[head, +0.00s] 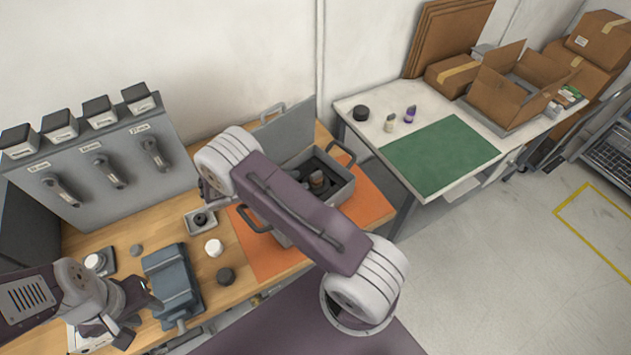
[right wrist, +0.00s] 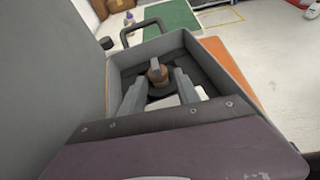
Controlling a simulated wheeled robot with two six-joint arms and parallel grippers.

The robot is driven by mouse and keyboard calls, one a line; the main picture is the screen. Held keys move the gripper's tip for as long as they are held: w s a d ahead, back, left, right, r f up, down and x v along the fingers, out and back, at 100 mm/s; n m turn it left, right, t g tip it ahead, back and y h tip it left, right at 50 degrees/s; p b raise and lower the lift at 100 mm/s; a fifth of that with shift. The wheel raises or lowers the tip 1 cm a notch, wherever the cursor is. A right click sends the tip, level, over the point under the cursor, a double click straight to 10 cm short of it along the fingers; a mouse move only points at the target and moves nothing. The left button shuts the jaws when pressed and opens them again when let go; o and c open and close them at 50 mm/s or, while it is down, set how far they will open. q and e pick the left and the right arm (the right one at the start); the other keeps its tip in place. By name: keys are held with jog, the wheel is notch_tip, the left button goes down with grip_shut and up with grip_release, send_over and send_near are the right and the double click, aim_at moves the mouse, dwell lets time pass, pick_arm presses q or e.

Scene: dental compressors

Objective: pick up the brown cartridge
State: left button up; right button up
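The brown cartridge (head: 318,182) stands in the open grey case (head: 340,191) in the head view, close to my right arm, which crosses in front of the case. In the right wrist view the cartridge (right wrist: 157,72), brown with a dark grey top, sits inside the case. My right gripper (right wrist: 160,92) is open there, one finger to each side in the picture, with the cartridge showing between and just beyond the fingertips. It does not hold it. The right fingers are hidden in the head view. My left gripper (head: 140,315) appears open and empty beside the blue-grey vise.
The vise (head: 172,282), a white round piece (head: 213,247) and a dark one (head: 226,275) are on the wooden bench. The case's raised lid (head: 285,130) stands behind it, on an orange mat (head: 372,203). A white table with a green mat (head: 440,155) is to the right.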

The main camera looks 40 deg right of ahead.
aim_at(316, 174)
jog(key=shift+w+a+n+h, duration=0.2)
jog(key=shift+w+n+h, duration=0.2)
jog(key=shift+w+n, duration=0.15)
jog(key=shift+d, duration=0.2)
jog(key=p+x, duration=0.2)
jog(key=x, duration=0.1)
jog(key=shift+s+d, duration=0.1)
jog(key=shift+d, duration=0.2)
jog(key=shift+d+f, duration=0.15)
jog(key=shift+d, duration=0.3)
jog(key=p+x, duration=0.2)
jog(key=x, duration=0.2)
jog(key=shift+s+d, duration=0.1)
jog(key=shift+s, duration=0.05)
jog(key=shift+d+f, duration=0.15)
jog(key=shift+d, duration=0.1)
jog(key=shift+a, duration=0.1)
grip_shut()
